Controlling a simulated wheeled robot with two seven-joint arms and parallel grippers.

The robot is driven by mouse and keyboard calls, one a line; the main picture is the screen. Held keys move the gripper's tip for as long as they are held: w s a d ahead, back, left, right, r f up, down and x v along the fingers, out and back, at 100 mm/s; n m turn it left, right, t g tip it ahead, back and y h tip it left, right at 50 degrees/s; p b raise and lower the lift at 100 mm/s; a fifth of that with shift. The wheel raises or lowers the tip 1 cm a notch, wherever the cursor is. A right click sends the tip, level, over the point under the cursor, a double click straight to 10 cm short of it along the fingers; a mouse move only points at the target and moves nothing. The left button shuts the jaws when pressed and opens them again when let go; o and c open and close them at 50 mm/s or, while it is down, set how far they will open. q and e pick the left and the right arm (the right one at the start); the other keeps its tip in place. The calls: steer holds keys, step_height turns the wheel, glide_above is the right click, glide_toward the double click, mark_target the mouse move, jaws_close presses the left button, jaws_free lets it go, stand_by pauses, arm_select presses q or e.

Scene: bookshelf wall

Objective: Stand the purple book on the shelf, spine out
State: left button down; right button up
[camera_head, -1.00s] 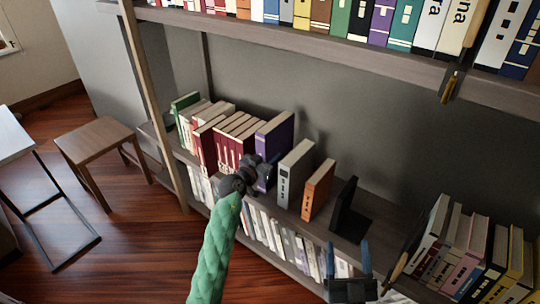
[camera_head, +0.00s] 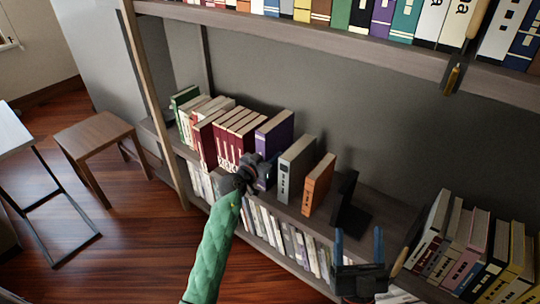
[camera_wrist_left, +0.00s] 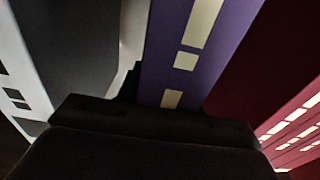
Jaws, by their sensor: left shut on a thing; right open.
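The purple book (camera_head: 276,131) stands upright on the middle shelf (camera_head: 318,222), between a row of dark red books (camera_head: 226,138) and a grey book (camera_head: 296,168). Its spine with pale label blocks faces outward in the left wrist view (camera_wrist_left: 190,50). My left gripper (camera_head: 265,168), on the green-sleeved arm, is at the front of the purple book and shut on it; its fingers are mostly hidden. A small gap lies between the purple and grey books. My right gripper (camera_head: 358,248) is open and empty, low in front of the shelf.
An orange book (camera_head: 318,184) and a black bookend (camera_head: 346,205) stand right of the grey book. More books (camera_head: 470,245) lean at the far right. An upper shelf (camera_head: 300,38) of books overhangs. A wooden stool (camera_head: 95,135) stands at left.

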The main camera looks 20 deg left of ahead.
arm_select(q)
steer(key=shift+r, duration=0.1)
arm_select(e)
steer(key=shift+w+f, duration=0.15)
steer(key=shift+f, duration=0.3)
arm_select(q)
steer(key=c, duration=0.9)
jaws_free()
arm_select(e)
steer(key=shift+f+g, duration=0.3)
steer(key=shift+r, duration=0.15)
arm_select(q)
steer(key=p+v, duration=0.2)
steer(key=v, duration=1)
arm_select(e)
step_height(320, 180, down, 24)
steer(key=w+a+g+h, duration=0.2)
steer(key=g, duration=0.6)
steer(key=shift+r+g, duration=0.15)
steer(key=shift+g, duration=0.15)
steer(key=shift+w, duration=0.1)
